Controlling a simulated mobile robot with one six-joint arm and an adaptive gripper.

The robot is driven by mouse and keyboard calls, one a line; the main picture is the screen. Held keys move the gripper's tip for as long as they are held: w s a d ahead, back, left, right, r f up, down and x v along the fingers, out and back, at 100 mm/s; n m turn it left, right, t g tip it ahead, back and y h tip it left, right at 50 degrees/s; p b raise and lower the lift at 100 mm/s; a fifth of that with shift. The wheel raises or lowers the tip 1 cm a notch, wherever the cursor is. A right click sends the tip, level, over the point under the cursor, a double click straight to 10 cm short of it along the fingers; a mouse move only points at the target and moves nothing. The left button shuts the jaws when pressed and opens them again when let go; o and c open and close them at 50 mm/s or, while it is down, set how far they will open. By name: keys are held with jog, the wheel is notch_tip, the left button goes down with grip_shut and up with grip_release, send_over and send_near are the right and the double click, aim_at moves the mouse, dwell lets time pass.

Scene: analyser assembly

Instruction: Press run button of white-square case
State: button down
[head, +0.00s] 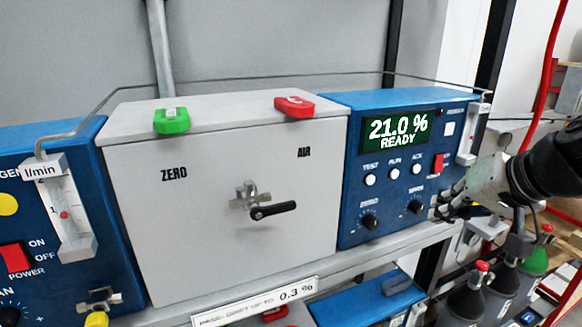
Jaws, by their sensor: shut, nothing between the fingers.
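Below the display are three round white buttons labelled TEST, RUN and ACK; the RUN button (394,174) is the middle one. My gripper (438,208) comes in from the right, its fingers shut and empty. Its tips are at the lower right of the case front, right of and below the RUN button, apart from it. My gripper hides part of the case's lower right corner.
Two knobs (369,222) sit below the buttons, and a red switch (438,163) is at right. A flow meter (467,135) stands at the case's right edge. The grey box (220,220) has a black-handled valve (272,210). Gas bottles (467,300) stand below right.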

aim_at(395, 175)
jog(key=w+a+p, duration=0.2)
jog(key=w+p, duration=0.1)
jog(key=w, duration=0.5)
jog(key=shift+w+a, duration=0.25)
jog(key=shift+a, duration=0.1)
jog(key=shift+w+f, duration=0.1)
dwell(1.1)
jog(key=shift+w+a, duration=0.15)
jog(key=shift+w, duration=0.15)
jog(key=shift+w+a, duration=0.15)
jog(key=shift+w, duration=0.2)
dwell(0.7)
jog(key=shift+s+d+b, duration=0.3)
jog(key=shift+s+b, duration=0.25)
jog(key=shift+s, duration=0.25)
